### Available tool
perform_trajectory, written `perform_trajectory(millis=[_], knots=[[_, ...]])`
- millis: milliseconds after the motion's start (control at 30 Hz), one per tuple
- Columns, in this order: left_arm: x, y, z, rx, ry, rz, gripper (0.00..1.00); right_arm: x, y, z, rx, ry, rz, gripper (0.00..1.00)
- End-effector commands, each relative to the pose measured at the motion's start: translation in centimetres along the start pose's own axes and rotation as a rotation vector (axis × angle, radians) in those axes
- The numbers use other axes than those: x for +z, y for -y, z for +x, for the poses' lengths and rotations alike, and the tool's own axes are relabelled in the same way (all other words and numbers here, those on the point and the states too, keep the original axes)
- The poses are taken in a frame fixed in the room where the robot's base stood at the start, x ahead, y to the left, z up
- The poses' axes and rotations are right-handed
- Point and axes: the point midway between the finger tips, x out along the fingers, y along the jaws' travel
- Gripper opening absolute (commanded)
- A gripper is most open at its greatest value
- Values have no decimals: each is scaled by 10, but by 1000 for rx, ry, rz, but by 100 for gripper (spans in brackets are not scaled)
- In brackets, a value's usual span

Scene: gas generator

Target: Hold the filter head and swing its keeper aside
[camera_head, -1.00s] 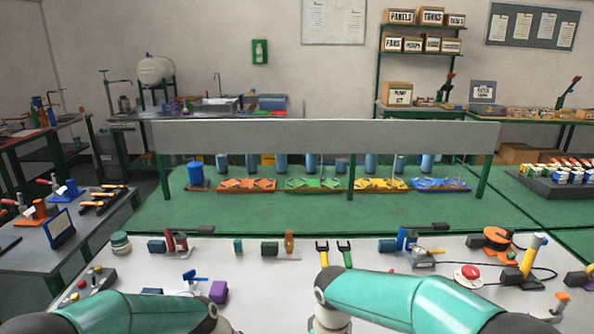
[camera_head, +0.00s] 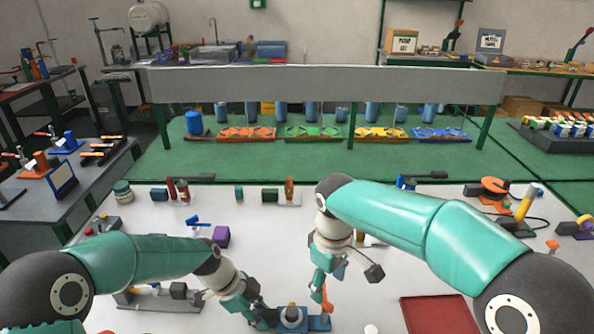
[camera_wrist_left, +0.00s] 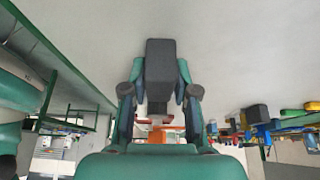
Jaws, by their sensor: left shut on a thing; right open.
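In the head view, a blue base (camera_head: 319,322) with a grey round-topped part (camera_head: 291,314), which looks like the filter head, stands at the bottom centre. My left gripper (camera_head: 264,309) is shut at the left side of this part; the exact contact is hidden. The left wrist view shows its teal fingers (camera_wrist_left: 159,108) on both sides of a pale piece, with an orange part (camera_wrist_left: 158,134) beyond. An upright orange piece (camera_head: 326,298), possibly the keeper, stands at the base's right end. My right gripper (camera_head: 328,274) is open, pointing down just above the orange piece.
A red tray (camera_head: 438,314) lies to the right on the white table. A purple block (camera_head: 221,236) and a blue-handled part (camera_head: 196,222) lie behind my left arm. A fixture (camera_head: 150,297) stands at the left front. Small parts line the back edge.

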Motion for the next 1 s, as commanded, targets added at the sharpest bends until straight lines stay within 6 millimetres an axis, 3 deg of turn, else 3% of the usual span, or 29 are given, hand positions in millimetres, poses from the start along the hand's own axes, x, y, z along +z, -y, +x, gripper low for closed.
perform_trajectory(millis=[167, 200, 367, 767, 1000], knots=[[0, 0, 0, -2, 0, 0, 0, 0, 0, 0, 0, 0, 0, 62], [0, 0, 0, -2, 0, 0, 30, 0, 0, 0, 0, 0, 0, 62], [0, 0, 0, -1, 0, 0, 57, 0, 0, 0, 0, 0, -1, 62], [0, 1, -4, -2, 0, 0, 58, 0, 0, 0, 0, 1, -1, 62], [0, 2, -37, -7, 0, 0, 58, 0, 0, 0, 0, 1, -1, 62]])
